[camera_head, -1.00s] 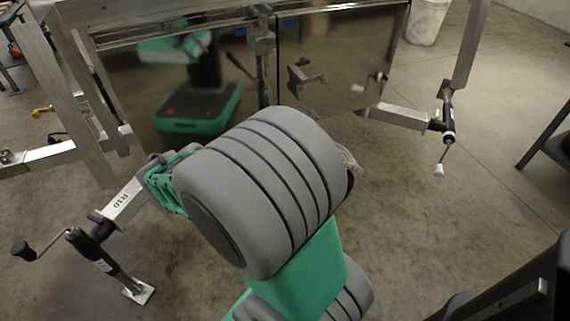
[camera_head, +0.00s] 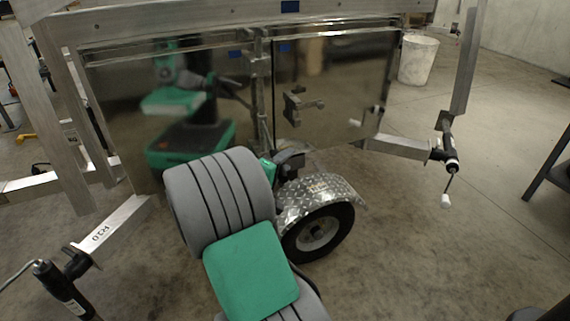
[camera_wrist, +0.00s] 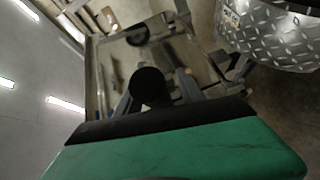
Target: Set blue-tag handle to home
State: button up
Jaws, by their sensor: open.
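Two mirror-like door panels face me in the head view. A metal latch bar (camera_head: 258,85) runs down between them, with a small lever (camera_head: 236,92) at its left side. A bracket-like handle shape (camera_head: 300,107) shows on the right panel; I cannot tell if it is real or a reflection. My gripper (camera_head: 288,160) is mostly hidden behind my arm, low in front of the doors. In the wrist view my gripper (camera_wrist: 160,88) is open, around a dark round shape I cannot identify.
A diamond-plate fender (camera_head: 315,190) over a trailer wheel (camera_head: 318,235) stands just right of my arm. Crank jacks stand at the left (camera_head: 65,285) and right (camera_head: 447,160). A white bucket (camera_head: 418,60) is at the back right. The right floor is mostly clear.

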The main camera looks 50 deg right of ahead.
jog(key=shift+c, duration=0.5)
grip_shut()
dwell(0.8)
jog(key=shift+d+r, duration=0.1)
